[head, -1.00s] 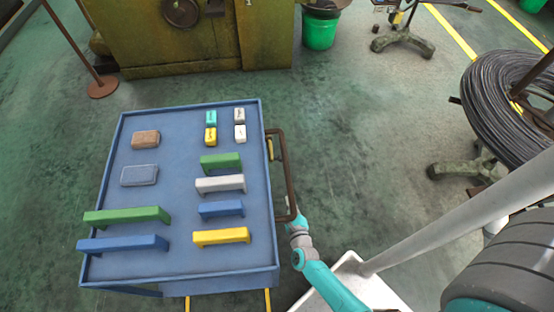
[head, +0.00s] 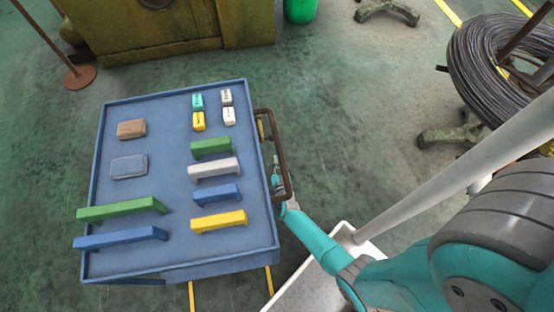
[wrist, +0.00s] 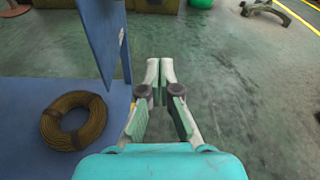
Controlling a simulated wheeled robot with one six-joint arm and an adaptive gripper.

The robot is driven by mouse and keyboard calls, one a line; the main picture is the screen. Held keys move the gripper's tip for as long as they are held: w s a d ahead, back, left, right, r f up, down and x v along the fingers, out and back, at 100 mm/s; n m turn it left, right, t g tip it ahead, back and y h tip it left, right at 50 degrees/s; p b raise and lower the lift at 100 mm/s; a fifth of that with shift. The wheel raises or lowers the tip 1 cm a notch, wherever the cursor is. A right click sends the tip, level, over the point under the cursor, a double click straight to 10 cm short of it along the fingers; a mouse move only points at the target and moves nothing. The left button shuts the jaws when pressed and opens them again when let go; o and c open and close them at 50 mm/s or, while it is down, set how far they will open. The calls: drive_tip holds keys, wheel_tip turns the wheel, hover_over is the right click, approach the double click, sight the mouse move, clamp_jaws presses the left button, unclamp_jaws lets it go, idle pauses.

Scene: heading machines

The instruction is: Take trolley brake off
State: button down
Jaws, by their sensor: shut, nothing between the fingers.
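The blue trolley (head: 165,165) stands left of my arm in the head view, with a brown handle (head: 282,150) on its right side. A small yellow piece (head: 261,129) shows between the handle and the trolley edge; I cannot tell whether it is the brake. My gripper (head: 276,170) is low beside the trolley's right side, partly hidden by the handle. In the wrist view my gripper (wrist: 161,72) has its fingertips together, empty, just right of the trolley's blue upright panel (wrist: 102,38). No brake is clearly seen in the wrist view.
Blocks and coloured bars lie on the trolley top. A brown coil (wrist: 74,120) lies on its lower shelf. A green machine (head: 150,30) stands behind, a rusty post base (head: 80,77) at left, a wire coil (head: 490,65) at right. Floor between is clear.

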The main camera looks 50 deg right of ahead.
drive_tip(key=w+d+r, duration=0.2)
drive_tip(key=w+d, duration=0.1)
drive_tip(key=w, duration=0.2)
drive_tip(key=shift+w+d+r, duration=0.3)
drive_tip(key=shift+w, duration=0.05)
idle(0.6)
drive_tip(key=shift+r, duration=0.1)
wheel_tip(320, 180, up, 5)
drive_tip(key=shift+f, duration=0.15)
idle(0.5)
